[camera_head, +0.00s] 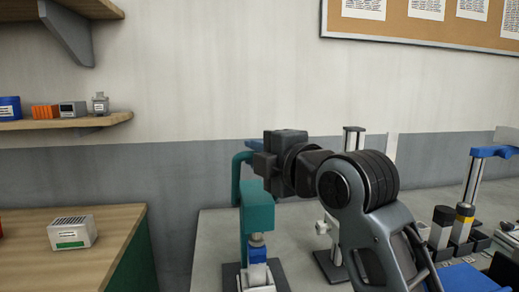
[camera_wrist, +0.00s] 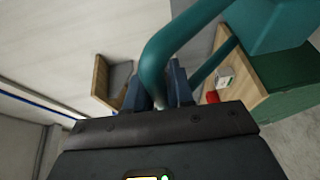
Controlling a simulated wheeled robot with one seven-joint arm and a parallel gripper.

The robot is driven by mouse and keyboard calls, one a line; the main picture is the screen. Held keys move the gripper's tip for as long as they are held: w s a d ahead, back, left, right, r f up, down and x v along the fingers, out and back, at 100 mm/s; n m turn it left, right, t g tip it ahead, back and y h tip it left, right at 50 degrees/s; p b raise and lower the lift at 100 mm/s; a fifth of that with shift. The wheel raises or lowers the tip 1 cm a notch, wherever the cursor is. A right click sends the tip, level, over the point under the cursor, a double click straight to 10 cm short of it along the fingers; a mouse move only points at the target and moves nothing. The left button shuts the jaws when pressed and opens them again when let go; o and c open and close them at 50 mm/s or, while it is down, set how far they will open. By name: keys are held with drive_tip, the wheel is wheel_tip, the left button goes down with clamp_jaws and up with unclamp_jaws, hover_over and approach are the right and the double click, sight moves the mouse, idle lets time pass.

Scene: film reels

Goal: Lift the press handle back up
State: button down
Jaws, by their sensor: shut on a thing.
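The teal press (camera_head: 257,212) stands on the grey bench, its block-shaped head above a silver and blue ram. Its curved teal tube handle (camera_head: 237,172) rises along the left of the head and bends over at the top. In the wrist view the handle (camera_wrist: 165,45) runs between my blue fingers. My gripper (camera_head: 252,144) is shut on the handle near its upper end; the gripper body hides part of the grip in the head view. The wrist view also shows the teal press head (camera_wrist: 280,22) at upper right.
A grey stand (camera_head: 352,140) with a post is behind my arm. Black and yellow-banded cylinders (camera_head: 462,222) and a blue-topped post (camera_head: 492,152) stand at right. A wooden-topped cabinet (camera_head: 80,225) bears a white box (camera_head: 72,233) at left. A wall shelf (camera_head: 60,122) holds small items.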

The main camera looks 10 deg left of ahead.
drive_tip(key=w+a+r+g+h+p, duration=0.1)
drive_tip(key=w+a, duration=0.1)
drive_tip(key=w, duration=0.5)
drive_tip(key=shift+w+r+m, duration=0.3)
drive_tip(key=shift+w+r, duration=0.1)
drive_tip(key=shift+a+f, duration=0.15)
drive_tip(key=c, duration=1.1)
unclamp_jaws()
drive_tip(key=shift+c, duration=0.2)
drive_tip(key=shift+o, duration=0.3)
drive_tip(key=shift+r, duration=0.25)
drive_tip(key=b+v, duration=0.1)
drive_tip(key=v, duration=0.6)
drive_tip(key=shift+s+d+b, duration=0.25)
drive_tip(key=shift+b, duration=0.1)
